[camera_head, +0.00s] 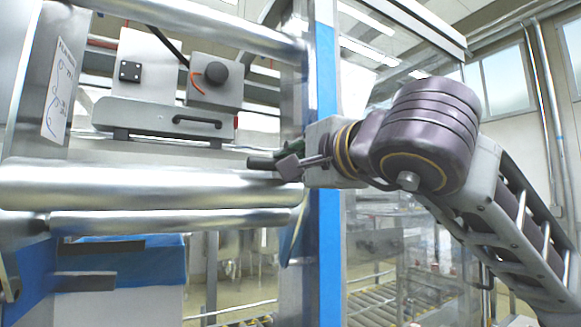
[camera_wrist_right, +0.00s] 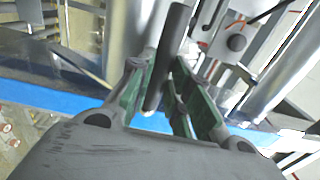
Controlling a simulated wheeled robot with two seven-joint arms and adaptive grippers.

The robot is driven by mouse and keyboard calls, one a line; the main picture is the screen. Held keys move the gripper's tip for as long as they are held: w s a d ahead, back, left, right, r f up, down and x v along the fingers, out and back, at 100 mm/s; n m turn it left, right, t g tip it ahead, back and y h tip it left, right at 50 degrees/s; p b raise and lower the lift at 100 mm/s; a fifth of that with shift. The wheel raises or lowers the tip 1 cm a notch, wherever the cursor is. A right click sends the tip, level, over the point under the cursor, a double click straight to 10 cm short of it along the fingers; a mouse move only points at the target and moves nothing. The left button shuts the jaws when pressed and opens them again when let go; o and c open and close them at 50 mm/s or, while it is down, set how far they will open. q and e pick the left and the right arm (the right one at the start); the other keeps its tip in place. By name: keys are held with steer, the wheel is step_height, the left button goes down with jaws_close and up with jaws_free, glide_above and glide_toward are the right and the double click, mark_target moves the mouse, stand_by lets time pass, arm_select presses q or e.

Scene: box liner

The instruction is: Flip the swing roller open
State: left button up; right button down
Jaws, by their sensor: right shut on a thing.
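Shiny metal rollers span the machine in the head view: a thick roller (camera_head: 140,187) and a thinner one (camera_head: 170,221) just below it. I cannot tell for certain which is the swing roller. A dark round handle (camera_head: 260,163) sticks out near the thick roller's right end; it also shows in the right wrist view (camera_wrist_right: 177,32). My right gripper (camera_head: 283,161) reaches in from the right and is shut on this handle, with the green-padded fingers (camera_wrist_right: 160,88) on either side of it. The handle's far end is partly hidden by the gripper. My left gripper is not in view.
A blue upright post (camera_head: 327,250) stands beside my right wrist. A metal panel with a black pull handle (camera_head: 197,121) is behind the rollers. Another roller (camera_head: 200,25) crosses above. A blue-lined box (camera_head: 150,262) sits below, and clear panels stand behind my right arm.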

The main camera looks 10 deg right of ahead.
steer(key=shift+a+f, duration=0.15)
steer(key=shift+f, duration=0.5)
steer(key=shift+s, duration=0.1)
steer(key=c, duration=1.6)
jaws_free()
steer(key=shift+s, duration=0.1)
steer(key=shift+c, duration=0.2)
steer(key=shift+o, duration=1.1)
steer(key=shift+d, duration=0.2)
steer(key=shift+o, duration=0.5)
steer(key=shift+r, duration=0.15)
